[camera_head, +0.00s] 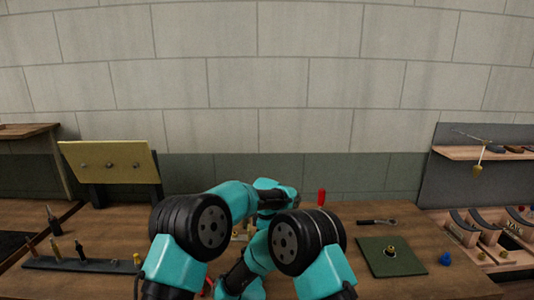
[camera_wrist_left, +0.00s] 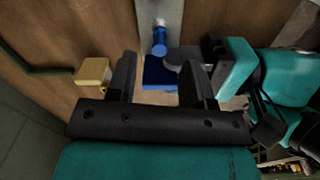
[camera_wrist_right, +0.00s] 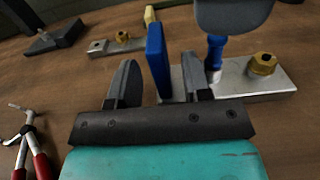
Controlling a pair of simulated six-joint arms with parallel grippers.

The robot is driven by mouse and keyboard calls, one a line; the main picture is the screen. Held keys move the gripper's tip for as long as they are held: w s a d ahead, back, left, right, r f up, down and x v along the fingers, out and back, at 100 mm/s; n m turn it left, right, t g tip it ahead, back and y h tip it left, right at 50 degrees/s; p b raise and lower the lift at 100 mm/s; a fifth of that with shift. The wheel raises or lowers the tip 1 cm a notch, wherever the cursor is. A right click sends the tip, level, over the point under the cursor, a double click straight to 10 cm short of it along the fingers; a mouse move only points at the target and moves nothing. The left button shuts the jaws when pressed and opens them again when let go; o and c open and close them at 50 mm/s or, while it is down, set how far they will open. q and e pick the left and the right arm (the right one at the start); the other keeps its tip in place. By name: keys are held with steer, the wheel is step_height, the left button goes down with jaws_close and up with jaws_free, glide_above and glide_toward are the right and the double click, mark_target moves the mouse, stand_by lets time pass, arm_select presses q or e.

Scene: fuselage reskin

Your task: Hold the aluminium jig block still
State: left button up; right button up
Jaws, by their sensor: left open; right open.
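A silver aluminium block (camera_wrist_right: 240,84) lies on the wooden bench in the right wrist view, with a brass fitting (camera_wrist_right: 263,65) and a blue pin (camera_wrist_right: 214,52) on it. It appears as a grey strip (camera_wrist_left: 172,14) in the left wrist view. My right gripper (camera_wrist_right: 158,82) is open, with an upright blue plate (camera_wrist_right: 157,60) between its fingers; I cannot tell whether they touch. My left gripper (camera_wrist_left: 160,75) is open, with a blue piece (camera_wrist_left: 158,74) showing between its fingers and a dark grey rounded part by its right finger. My arms hide this area in the head view.
A brass block (camera_wrist_left: 93,72) stands left of my left gripper. Red-handled pliers (camera_wrist_right: 36,150) lie left of my right gripper. In the head view, a green mat (camera_head: 378,262) lies to the right, a dark tool rail (camera_head: 90,265) to the left, and a yellow panel (camera_head: 108,154) stands behind.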

steer(key=s, duration=0.8)
steer(key=shift+s+d, duration=0.1)
arm_select(q)
steer(key=shift+a, duration=0.1)
arm_select(e)
steer(key=shift+r, duration=0.1)
